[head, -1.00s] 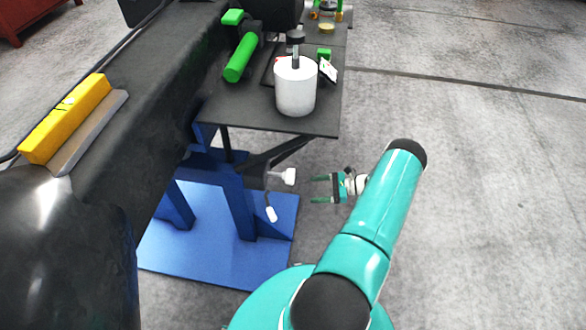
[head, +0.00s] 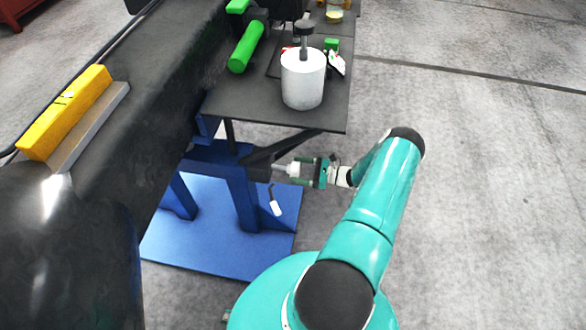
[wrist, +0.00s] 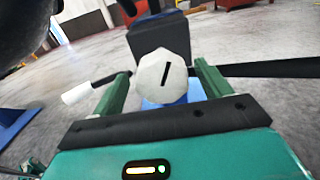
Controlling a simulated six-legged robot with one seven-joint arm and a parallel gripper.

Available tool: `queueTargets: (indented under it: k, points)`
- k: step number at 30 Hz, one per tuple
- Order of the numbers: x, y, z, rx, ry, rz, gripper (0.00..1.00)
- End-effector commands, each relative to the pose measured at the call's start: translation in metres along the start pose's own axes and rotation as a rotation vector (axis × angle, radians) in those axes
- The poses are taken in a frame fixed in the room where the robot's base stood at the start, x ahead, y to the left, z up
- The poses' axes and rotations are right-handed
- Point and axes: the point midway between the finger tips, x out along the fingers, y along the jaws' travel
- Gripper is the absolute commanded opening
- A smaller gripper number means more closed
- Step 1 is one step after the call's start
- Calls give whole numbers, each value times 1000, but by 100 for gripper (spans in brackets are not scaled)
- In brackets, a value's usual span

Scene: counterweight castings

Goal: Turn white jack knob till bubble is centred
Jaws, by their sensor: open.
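The white jack knob (head: 293,169) sticks out to the right from the blue stand under the dark shelf. In the wrist view the faceted knob (wrist: 162,76) faces me, with a dark slot mark tilted slightly from upright. My gripper (head: 297,169) is open, its green fingers on either side of the knob. In the wrist view the fingers (wrist: 160,72) flank the knob with visible gaps; I see no contact. A yellow level (head: 75,108) lies on the black casting at left. Its vial is too small to show where the bubble sits.
A white-tipped lever (head: 276,208) hangs below the knob; it also shows left of the fingers in the wrist view (wrist: 77,93). The dark shelf (head: 240,103) above holds a white cylinder (head: 303,82) and a green cylinder (head: 246,47). Floor at right is clear.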

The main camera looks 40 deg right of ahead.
Motion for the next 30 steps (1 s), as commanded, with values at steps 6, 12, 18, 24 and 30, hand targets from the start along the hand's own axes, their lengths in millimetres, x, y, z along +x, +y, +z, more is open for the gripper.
queueTargets:
  k: [6, 12, 18, 24, 30]
  points:
    - [24, -1, 0, 0, 0, 0, 77]
    - [27, -3, 0, 0, 0, -2, 77]
    - [27, -2, 0, 0, 1, -1, 59]
    - [26, -2, 0, 0, 1, -1, 32]
    - [26, -2, 0, 17, 1, -1, 32]
